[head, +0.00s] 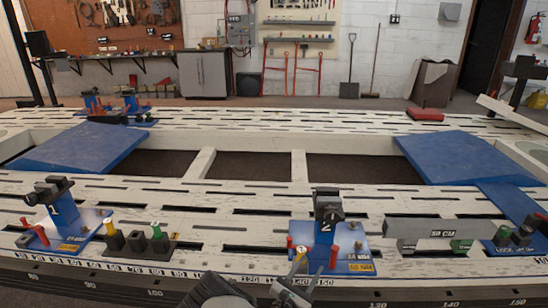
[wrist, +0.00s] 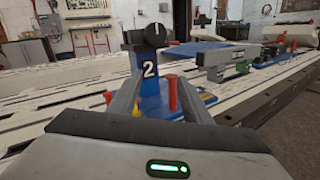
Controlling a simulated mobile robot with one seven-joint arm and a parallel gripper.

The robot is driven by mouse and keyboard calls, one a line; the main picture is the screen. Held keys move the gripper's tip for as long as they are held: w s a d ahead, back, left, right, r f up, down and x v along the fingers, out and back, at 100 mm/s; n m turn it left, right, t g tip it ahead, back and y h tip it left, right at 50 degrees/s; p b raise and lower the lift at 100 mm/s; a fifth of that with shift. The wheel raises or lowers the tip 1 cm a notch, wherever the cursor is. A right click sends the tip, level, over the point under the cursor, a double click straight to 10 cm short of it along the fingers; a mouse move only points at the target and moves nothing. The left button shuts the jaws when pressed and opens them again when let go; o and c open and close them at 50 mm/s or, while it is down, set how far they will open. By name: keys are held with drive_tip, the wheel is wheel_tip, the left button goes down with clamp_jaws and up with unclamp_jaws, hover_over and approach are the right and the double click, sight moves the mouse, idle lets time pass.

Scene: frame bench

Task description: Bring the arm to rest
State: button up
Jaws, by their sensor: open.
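My gripper (wrist: 153,98) is open in the wrist view, its two grey fingers apart with nothing held between them. Beyond the fingers stands the blue clamp tower marked 2 (wrist: 149,70) with a black round knob on top. In the head view this tower (head: 327,228) stands upright on a blue base plate at the bench's front edge. My arm's end shows at the bottom middle of the head view, just in front of that plate. Whether the fingers touch anything there, I cannot tell.
Red pins (wrist: 172,92) and a yellow-topped pin (head: 299,254) stand close by tower 2. A grey beam (head: 435,229) lies to its right. Clamp tower 1 (head: 57,205) and a black pin holder (head: 138,244) stand left. Blue ramps (head: 80,145) flank the bench openings.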

drive_tip(key=s+d+r+m+g+h, duration=0.1)
drive_tip(key=s+d+r+m+g, duration=0.4)
drive_tip(key=r, duration=0.3)
drive_tip(key=s+d+r+m+g, duration=0.3)
drive_tip(key=r+m+g, duration=0.2)
drive_tip(key=r+m, duration=0.25)
drive_tip(key=s+d+r+m+g+h, duration=0.1)
drive_tip(key=s+d+r+m+g, duration=0.35)
drive_tip(key=r, duration=0.35)
drive_tip(key=s+a+r+m+t+y, duration=0.2)
drive_tip(key=s+a+r+m+y, duration=0.35)
drive_tip(key=s+r, duration=0.45)
drive_tip(key=s+a+r+m+t+y, duration=0.3)
drive_tip(key=s+a+r+m+y, duration=0.4)
drive_tip(key=s, duration=0.5)
wheel_tip(320, 180, up, 27)
drive_tip(key=d+n+p, duration=0.2)
drive_tip(key=p, duration=2.4)
drive_tip(key=shift+w+r+g+h, duration=0.2)
drive_tip(key=shift+w+g+h, duration=0.05)
drive_tip(key=shift+g+h, duration=0.1)
drive_tip(key=shift+a+n, duration=0.1)
drive_tip(key=shift+n, duration=0.15)
